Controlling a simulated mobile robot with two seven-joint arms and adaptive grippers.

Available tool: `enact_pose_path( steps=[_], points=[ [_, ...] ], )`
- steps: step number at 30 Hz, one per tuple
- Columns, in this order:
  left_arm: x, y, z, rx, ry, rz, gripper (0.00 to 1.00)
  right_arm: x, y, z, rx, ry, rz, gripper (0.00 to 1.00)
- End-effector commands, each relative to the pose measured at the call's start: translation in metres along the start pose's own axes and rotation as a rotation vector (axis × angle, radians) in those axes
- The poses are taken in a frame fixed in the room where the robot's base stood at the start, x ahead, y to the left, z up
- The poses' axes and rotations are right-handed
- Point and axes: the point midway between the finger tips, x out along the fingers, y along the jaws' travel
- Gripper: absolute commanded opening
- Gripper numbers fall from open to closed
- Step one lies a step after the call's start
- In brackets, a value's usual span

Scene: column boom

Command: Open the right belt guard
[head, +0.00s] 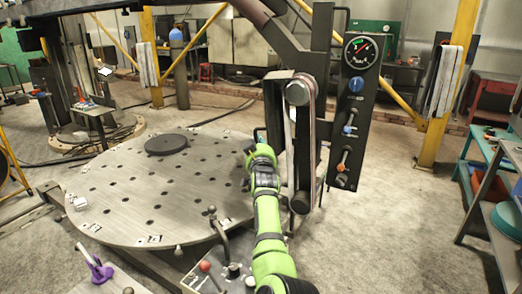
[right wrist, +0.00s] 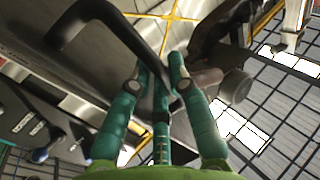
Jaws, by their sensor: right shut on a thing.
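The belt unit stands upright right of the round table in the head view, its belt (head: 313,140) running over an upper and a lower pulley. The belt guard (head: 275,110) seems to be the dark casing along its left side; I cannot tell how far it stands open. My right gripper (head: 258,148) is at the casing's left side, its fingers mostly hidden behind my green wrist. In the right wrist view the teal fingers (right wrist: 160,80) are shut on a black bent handle (right wrist: 110,22), gripped near one end. My left gripper is not in view.
A dark control panel (head: 352,120) with a gauge and knobs stands close right of the belt. The round perforated table (head: 120,195) bears a black disc (head: 166,144). A lever (head: 219,230) rises beside my right forearm.

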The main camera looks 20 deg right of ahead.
Motion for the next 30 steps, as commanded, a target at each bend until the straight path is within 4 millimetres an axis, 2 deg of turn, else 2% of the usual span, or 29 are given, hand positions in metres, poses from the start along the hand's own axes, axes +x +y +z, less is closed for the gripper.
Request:
enact_pose_path(
  steps=[1, 18, 19, 20, 30],
  points=[
    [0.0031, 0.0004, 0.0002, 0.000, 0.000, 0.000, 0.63, 0.0002, -0.0048, 0.0035, 0.002, -0.005, -0.002, 0.00],
    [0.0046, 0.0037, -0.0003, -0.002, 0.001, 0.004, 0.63, 0.0022, -0.0043, 0.0029, -0.002, -0.006, 0.011, 0.00],
    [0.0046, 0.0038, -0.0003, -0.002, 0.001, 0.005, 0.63, 0.0022, -0.0042, 0.0029, -0.002, -0.006, 0.011, 0.26],
    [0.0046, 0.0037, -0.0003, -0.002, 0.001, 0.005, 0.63, 0.0022, -0.0042, 0.0029, -0.002, -0.005, 0.011, 0.30],
    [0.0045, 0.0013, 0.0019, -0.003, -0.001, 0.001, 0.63, 0.0027, -0.0023, -0.0010, -0.001, 0.000, 0.014, 0.30]
  ],
)
